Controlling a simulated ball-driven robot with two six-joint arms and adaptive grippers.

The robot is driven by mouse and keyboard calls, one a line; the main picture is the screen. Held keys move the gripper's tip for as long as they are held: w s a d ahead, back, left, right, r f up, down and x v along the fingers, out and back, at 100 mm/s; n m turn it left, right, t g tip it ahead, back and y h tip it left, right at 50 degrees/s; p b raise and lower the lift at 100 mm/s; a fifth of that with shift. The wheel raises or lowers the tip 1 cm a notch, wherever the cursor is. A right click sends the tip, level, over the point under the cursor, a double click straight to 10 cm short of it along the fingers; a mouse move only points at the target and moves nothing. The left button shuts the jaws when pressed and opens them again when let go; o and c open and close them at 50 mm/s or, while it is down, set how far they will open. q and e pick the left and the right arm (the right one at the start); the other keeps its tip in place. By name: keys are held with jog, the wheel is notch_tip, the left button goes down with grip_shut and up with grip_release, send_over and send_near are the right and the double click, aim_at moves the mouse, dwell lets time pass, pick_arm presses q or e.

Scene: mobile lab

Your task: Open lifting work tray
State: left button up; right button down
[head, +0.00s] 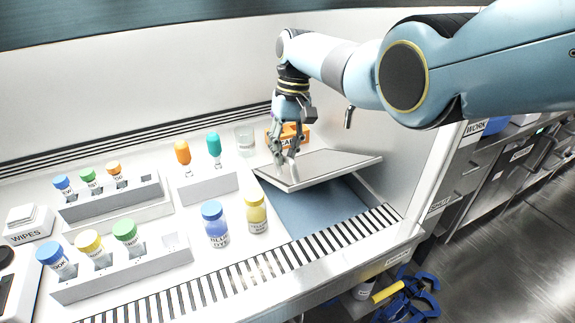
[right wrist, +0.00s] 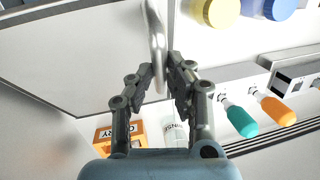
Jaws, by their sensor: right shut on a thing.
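The lifting work tray (head: 335,165) is a grey panel at the right of the cabinet floor. It is tilted up, and a blue recess (head: 315,205) shows beneath it. My right gripper (head: 287,160) is at the tray's left part in the head view. In the right wrist view my right gripper (right wrist: 168,80) is shut on the tray's pale curved handle (right wrist: 157,45), with the tray's underside or face (right wrist: 80,50) beside it. My left gripper is not in view.
A blue-capped bottle (head: 215,225) and a yellow-capped bottle (head: 257,214) stand just left of the recess. An orange box (head: 295,133) and a clear beaker (head: 244,140) stand behind the tray. Vial racks (head: 120,270) fill the left. A slotted grille (head: 300,252) runs along the front.

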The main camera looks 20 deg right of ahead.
jog(key=shift+w, duration=0.1)
jog(key=c, duration=1.3)
grip_release()
jog(key=v, duration=0.7)
jog(key=shift+r, duration=0.25)
jog(key=shift+c, duration=0.2)
